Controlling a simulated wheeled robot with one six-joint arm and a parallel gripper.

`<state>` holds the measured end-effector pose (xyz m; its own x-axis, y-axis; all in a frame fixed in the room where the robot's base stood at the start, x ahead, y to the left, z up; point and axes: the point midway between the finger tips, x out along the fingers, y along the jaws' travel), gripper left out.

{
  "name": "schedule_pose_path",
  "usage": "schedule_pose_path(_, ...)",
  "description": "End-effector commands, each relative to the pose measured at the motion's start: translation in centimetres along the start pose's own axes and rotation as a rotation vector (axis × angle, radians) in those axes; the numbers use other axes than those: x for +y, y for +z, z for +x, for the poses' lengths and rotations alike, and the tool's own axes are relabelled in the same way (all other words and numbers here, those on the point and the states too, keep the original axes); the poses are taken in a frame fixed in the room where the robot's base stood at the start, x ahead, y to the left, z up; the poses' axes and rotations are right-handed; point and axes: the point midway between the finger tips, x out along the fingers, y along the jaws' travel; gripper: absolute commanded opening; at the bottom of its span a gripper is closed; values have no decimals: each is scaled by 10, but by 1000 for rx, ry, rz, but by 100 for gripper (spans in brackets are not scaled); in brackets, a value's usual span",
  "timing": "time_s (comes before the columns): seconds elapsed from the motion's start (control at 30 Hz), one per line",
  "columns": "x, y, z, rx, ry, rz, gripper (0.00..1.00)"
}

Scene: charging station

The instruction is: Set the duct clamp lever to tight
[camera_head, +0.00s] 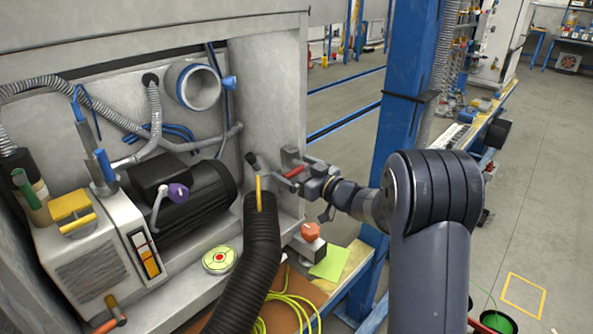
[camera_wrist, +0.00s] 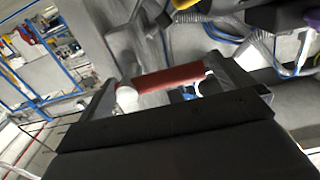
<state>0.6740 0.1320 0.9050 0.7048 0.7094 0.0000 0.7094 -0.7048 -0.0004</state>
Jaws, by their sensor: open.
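The black ribbed duct (camera_head: 250,255) rises to a collar beside the cabinet's right post. A yellow strip (camera_head: 258,192) and a short black-knobbed stub (camera_head: 251,159) show at its top. A red bar, seemingly the clamp lever's grip (camera_head: 294,171), is by my gripper (camera_head: 292,174). In the wrist view the red bar (camera_wrist: 168,76) spans the gap between the open fingers of my gripper (camera_wrist: 168,84), with a white rounded end (camera_wrist: 126,98) at its left. I cannot tell whether the fingers touch it. The lever's pivot is hidden.
A black motor (camera_head: 195,205) with a purple knob (camera_head: 178,193) and a pump unit (camera_head: 90,250) stand left. An orange-red knob on a box (camera_head: 311,233) and a green note (camera_head: 330,263) lie below my gripper. A blue post (camera_head: 405,100) stands behind my arm.

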Motion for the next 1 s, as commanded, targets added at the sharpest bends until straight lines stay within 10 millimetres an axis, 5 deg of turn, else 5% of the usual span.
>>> schedule_pose_path(0.8,0,0,0,0,0,0,39)
schedule_pose_path(1.0,0,-2,0,0,0,11,38)
